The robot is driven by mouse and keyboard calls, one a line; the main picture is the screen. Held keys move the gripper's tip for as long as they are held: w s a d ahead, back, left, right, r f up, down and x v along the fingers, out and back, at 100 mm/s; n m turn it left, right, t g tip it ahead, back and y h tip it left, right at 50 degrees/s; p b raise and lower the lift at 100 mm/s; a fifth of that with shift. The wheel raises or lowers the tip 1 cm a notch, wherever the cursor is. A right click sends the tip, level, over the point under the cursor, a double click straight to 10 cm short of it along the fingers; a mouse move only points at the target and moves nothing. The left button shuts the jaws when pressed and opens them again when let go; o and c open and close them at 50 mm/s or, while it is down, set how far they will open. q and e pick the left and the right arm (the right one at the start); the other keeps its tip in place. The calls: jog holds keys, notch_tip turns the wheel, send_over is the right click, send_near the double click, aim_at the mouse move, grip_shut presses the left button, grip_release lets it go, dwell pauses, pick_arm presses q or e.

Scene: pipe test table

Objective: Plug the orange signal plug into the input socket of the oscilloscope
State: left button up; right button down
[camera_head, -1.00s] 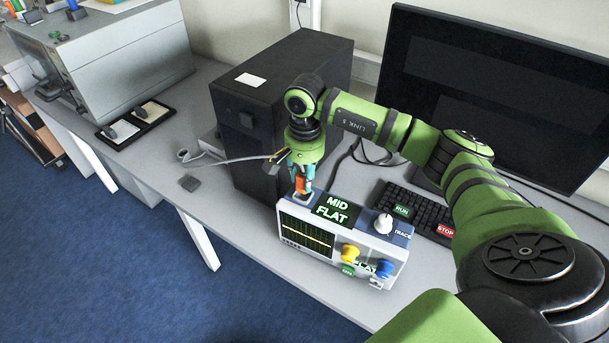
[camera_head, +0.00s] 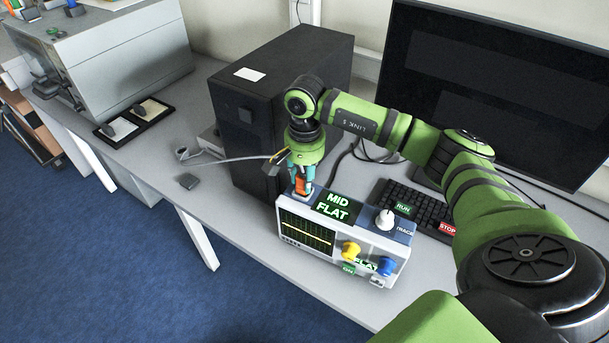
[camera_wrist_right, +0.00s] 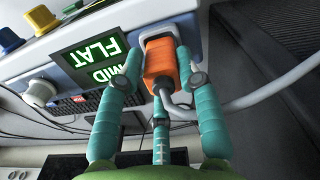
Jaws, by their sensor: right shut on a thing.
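The oscilloscope (camera_head: 308,236) stands on the table with a dark screen and a "MID FLAT" panel on top. The orange signal plug (camera_head: 301,186) is upright at the top left of the oscilloscope. My right gripper (camera_head: 302,190) is shut on it from above. In the right wrist view the orange plug (camera_wrist_right: 160,65) sits between the teal fingers of my gripper (camera_wrist_right: 158,72), its far end at a white-rimmed input socket (camera_wrist_right: 160,28). I cannot tell how deep it sits, as the socket's inside is hidden. A grey cable leaves the plug. My left gripper is out of view.
A black computer tower (camera_head: 255,130) stands close behind and left of the oscilloscope. A keyboard (camera_head: 410,207) and a monitor (camera_head: 490,90) are to the right. The grey cable (camera_head: 232,159) runs left over the table. Yellow and blue knobs are on the oscilloscope's front.

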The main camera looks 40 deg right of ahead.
jog(key=shift+f+b, duration=0.45)
jog(key=c, duration=0.8)
grip_release()
jog(key=shift+r, duration=0.1)
jog(key=shift+o, duration=0.2)
notch_tip(320, 180, up, 12)
